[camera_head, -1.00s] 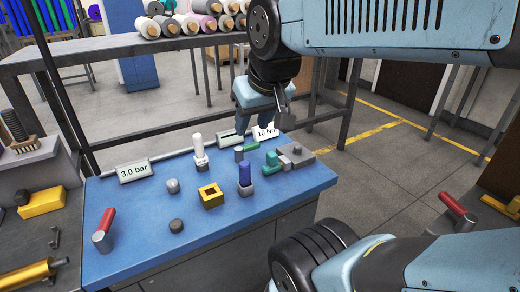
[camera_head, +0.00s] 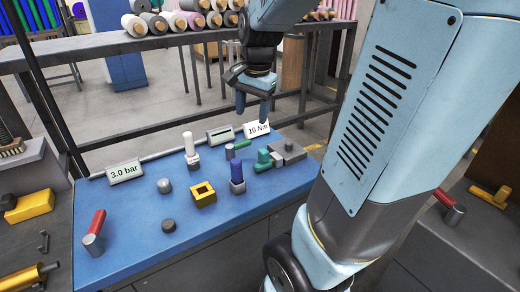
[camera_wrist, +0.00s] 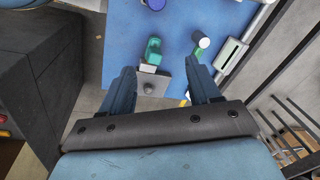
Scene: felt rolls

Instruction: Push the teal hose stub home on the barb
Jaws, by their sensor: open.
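My gripper (camera_head: 253,107) is open and empty, fingers pointing down, above and behind the stub. In the wrist view its fingers (camera_wrist: 160,68) straddle the grey block's outline from above.
A grey cylinder with a green handle (camera_head: 238,148) stands close left of the stub. A blue-topped peg (camera_head: 237,175), yellow square socket (camera_head: 203,195), white-topped peg (camera_head: 191,148) and red-handled piece (camera_head: 95,232) share the bench. The front middle is mostly clear.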

